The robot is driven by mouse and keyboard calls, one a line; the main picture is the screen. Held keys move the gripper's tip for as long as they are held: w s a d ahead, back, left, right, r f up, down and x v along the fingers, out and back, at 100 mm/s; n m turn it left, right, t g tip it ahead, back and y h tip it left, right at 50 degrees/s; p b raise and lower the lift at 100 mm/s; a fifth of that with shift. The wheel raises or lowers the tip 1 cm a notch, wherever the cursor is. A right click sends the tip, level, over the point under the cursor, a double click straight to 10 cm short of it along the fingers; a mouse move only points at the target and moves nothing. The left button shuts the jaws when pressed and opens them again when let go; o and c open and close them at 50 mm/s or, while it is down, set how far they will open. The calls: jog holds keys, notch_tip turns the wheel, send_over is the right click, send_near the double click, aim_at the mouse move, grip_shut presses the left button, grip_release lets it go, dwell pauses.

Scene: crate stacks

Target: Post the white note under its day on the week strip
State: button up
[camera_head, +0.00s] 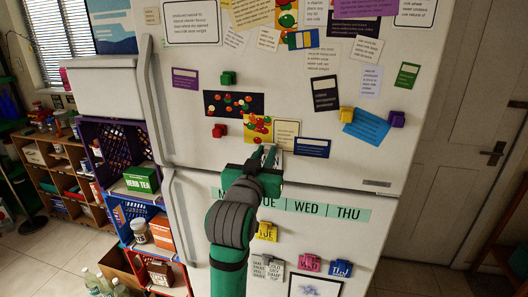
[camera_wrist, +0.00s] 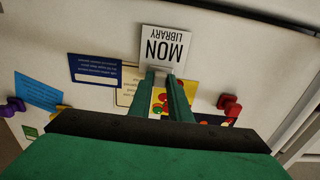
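The white note (camera_wrist: 164,48) reads MON LIBRARY and appears upside down in the wrist view. My gripper (camera_wrist: 161,78) has its fingertips at the note's edge, closed around a small pale piece (camera_wrist: 160,74) there, which looks like its magnet. I cannot tell whether the note touches the door. In the head view my gripper (camera_head: 266,158) is above the week strip (camera_head: 327,211), near the bottom of the upper door; the note is mostly hidden there. The green strip is on the lower door and shows TUE, WED and THU; my arm covers most of its left end.
Below the strip are a yellow TUE magnet (camera_head: 266,231), a grey magnet (camera_head: 268,260) with a note, a pink magnet (camera_head: 309,263) and a blue magnet (camera_head: 341,267). A navy card (camera_head: 312,147) and red magnet (camera_head: 220,130) are near my gripper. Stacked crates (camera_head: 108,148) stand left of the fridge.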

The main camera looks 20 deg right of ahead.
jog(key=shift+a, duration=0.2)
jog(key=shift+c, duration=1.4)
jog(key=shift+v, duration=2.45)
jog(key=shift+d, duration=0.1)
